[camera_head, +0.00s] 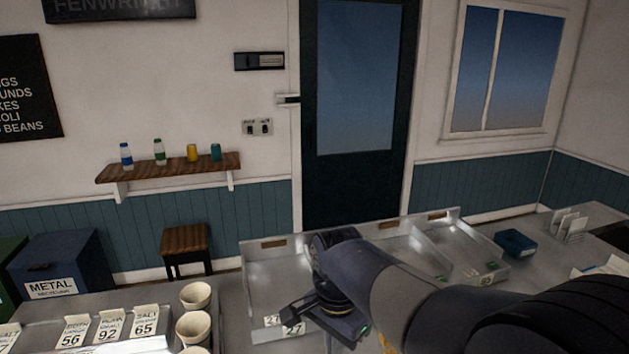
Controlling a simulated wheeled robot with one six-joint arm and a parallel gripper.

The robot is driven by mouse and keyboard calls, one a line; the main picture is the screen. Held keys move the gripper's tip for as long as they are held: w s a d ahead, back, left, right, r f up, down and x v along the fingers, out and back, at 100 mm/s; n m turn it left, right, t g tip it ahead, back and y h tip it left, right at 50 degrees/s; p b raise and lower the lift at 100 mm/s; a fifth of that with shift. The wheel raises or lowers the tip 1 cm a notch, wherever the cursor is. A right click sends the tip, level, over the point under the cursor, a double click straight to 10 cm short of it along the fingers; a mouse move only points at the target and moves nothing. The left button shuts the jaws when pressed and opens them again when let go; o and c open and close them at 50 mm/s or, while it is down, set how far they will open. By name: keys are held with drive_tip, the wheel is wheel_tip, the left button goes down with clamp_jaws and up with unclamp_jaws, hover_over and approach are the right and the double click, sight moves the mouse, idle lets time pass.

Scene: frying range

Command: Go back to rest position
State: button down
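My gripper (300,308) is dark and hangs over the left part of a metal tray counter (262,262). My grey and black arm reaches to it from the lower right corner. The gripper's fingertips point to the left and down, near small number labels (293,329). I see nothing held in it, but the view is too small and dark to tell how far apart the fingers are. The arm hides part of the counter behind it.
Paper cups (194,328) stand in a row left of the gripper, beside labelled packets (108,326). A blue container (515,243) is at the right. A metal bin (60,270), stool (186,244) and door (357,110) lie beyond. The air above the counter looks clear.

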drive_tip(key=shift+f, duration=0.15)
wheel_tip(320, 180, down, 8)
drive_tip(key=b, duration=0.7)
drive_tip(key=shift+r, duration=0.25)
